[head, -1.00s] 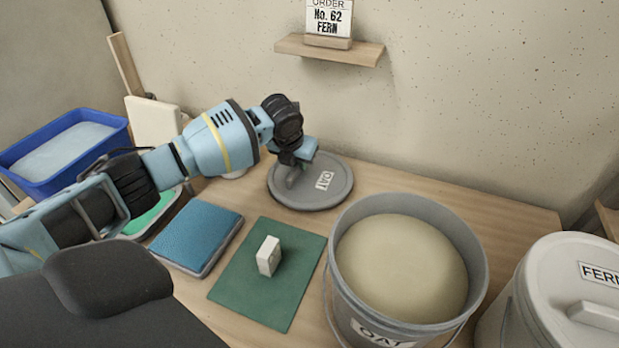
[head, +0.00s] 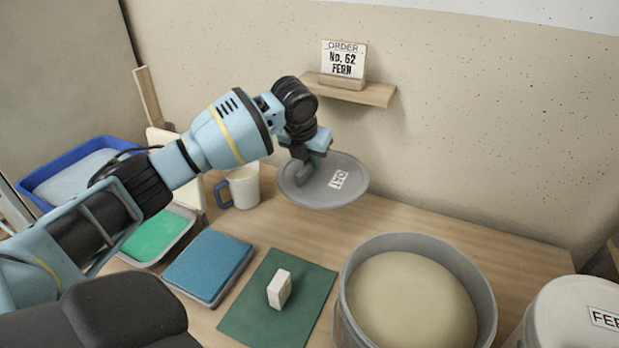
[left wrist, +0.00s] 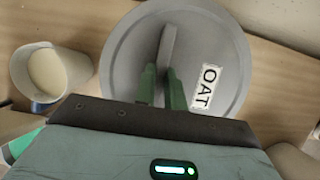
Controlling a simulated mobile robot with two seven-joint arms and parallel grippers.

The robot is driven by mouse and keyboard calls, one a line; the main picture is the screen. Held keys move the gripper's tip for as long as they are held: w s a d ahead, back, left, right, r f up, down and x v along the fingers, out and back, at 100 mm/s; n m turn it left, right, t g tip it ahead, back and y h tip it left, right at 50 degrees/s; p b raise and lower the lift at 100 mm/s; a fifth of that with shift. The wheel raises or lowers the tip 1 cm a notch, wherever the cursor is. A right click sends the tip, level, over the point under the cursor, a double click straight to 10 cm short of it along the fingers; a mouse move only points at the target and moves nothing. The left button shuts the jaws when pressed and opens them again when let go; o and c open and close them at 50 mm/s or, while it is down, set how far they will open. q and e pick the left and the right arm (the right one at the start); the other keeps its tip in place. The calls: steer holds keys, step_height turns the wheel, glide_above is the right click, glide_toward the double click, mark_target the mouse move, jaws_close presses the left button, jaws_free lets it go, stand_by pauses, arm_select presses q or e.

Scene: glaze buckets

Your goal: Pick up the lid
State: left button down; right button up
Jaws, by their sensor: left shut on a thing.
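The grey round lid (head: 348,170) with a white OAT label is in the air above the back of the table in the head view. My left gripper (head: 306,172) is shut on the bar handle of the lid. In the left wrist view the lid (left wrist: 215,48) fills the middle, and the green fingertips of my left gripper (left wrist: 162,85) close on its handle. The lid is slightly tilted in the head view. My right gripper is not in view.
An open grey bucket (head: 490,290) of cream glaze stands at front right, a lidded FERN bucket (head: 565,320) beside it. A mug (head: 243,187) stands left of the lid. A white block (head: 279,289) sits on a green mat (head: 250,322). A shelf (head: 375,95) juts from the wall.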

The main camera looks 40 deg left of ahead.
arm_select(q)
step_height(320, 180, up, 6)
steer(key=shift+r+p, duration=0.2)
steer(key=shift+p, duration=0.2)
